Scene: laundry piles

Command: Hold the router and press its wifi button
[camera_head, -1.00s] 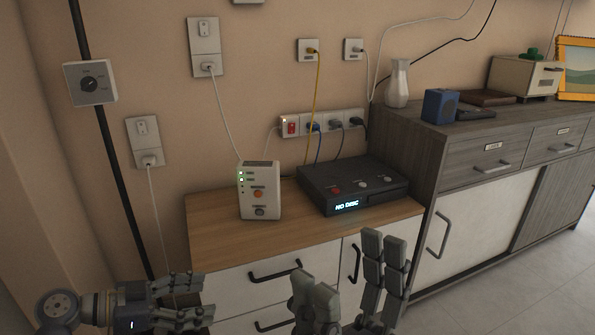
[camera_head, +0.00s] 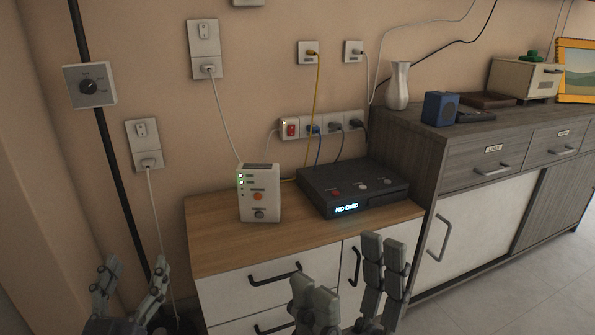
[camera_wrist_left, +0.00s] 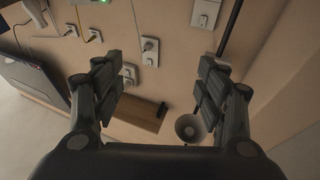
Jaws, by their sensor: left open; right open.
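The router (camera_head: 259,193) is a white upright box with green lights, an orange button and a grey button on its front. It stands on the wooden top of the low cabinet, against the wall, with a white cable behind it. My left gripper (camera_head: 134,272) is open and empty, left of the cabinet and below its top. In the left wrist view the left gripper (camera_wrist_left: 160,90) has its fingers spread with nothing between them. My right gripper (camera_head: 345,270) is open and empty in front of the cabinet drawers, below and right of the router. Neither gripper touches the router.
A black disc player (camera_head: 352,187) sits right of the router on the wooden top (camera_head: 215,240). A power strip (camera_head: 323,125) and cables are behind. A taller grey sideboard (camera_head: 470,150) stands right. A black pipe (camera_head: 115,180) runs down the wall at left.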

